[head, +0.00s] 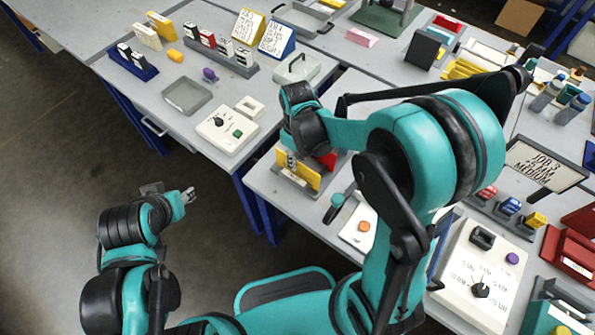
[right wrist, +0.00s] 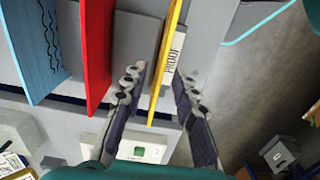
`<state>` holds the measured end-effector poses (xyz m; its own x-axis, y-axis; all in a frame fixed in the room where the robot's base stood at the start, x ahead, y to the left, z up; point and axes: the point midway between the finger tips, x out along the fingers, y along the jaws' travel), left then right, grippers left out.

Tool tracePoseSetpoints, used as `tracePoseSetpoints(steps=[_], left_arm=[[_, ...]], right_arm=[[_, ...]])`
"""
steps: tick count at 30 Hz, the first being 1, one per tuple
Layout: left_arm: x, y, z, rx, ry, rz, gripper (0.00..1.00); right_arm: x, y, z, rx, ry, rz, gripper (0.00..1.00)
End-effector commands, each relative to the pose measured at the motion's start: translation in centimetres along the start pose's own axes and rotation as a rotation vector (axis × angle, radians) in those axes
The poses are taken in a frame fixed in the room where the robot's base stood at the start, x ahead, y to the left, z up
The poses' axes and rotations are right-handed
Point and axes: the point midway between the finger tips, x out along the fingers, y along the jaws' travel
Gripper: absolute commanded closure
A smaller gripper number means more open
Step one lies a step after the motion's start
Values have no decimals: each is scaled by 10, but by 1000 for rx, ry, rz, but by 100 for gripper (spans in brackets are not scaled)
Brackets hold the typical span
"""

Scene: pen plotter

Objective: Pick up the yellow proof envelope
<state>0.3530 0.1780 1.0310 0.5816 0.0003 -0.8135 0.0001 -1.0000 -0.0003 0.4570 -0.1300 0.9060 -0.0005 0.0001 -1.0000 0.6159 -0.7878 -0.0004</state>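The yellow proof envelope (right wrist: 166,62) stands on edge in the right wrist view, with a white PROOF label on its right face. My right gripper (right wrist: 159,76) is open, with one finger on either side of the envelope. A gap shows on each side. In the head view the envelope (head: 299,174) stands in a rack at the near left corner of the right-hand table, just below my right gripper (head: 291,161). My left gripper (head: 187,196) hangs over the floor away from the tables; its finger opening is too small to judge.
A red envelope (right wrist: 97,50) and a blue one (right wrist: 35,45) stand left of the yellow one, the red close to my left finger. A white box with a knob (head: 228,130) and a grey tray (head: 187,95) sit on the left table. Open floor lies at left.

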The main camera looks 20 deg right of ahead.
Motion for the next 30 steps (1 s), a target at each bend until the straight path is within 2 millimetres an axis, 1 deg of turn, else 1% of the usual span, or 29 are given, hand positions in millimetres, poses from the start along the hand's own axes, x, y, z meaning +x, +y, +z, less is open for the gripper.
tracePoseSetpoints(steps=[1,3,9,10,12,13,14,25,28,30], left_arm=[[5,0,4,0,0,0,60],[7,0,5,0,0,0,60],[6,0,4,0,0,0,60],[6,0,4,0,0,0,60],[6,0,4,0,0,0,60],[6,0,4,0,0,0,60],[6,0,4,0,0,0,60],[5,0,3,0,0,0,60],[1,0,1,0,0,0,60],[-4,0,-3,0,0,0,60]], right_arm=[[11,0,0,0,0,0,72],[17,0,0,0,0,0,72],[17,0,1,1,0,0,72],[17,0,1,1,0,0,74],[16,0,1,1,0,0,91],[16,0,1,1,0,0,98],[16,0,1,1,0,0,100],[15,0,1,1,0,0,100],[5,0,1,1,0,0,100],[-8,0,1,1,0,0,100]])
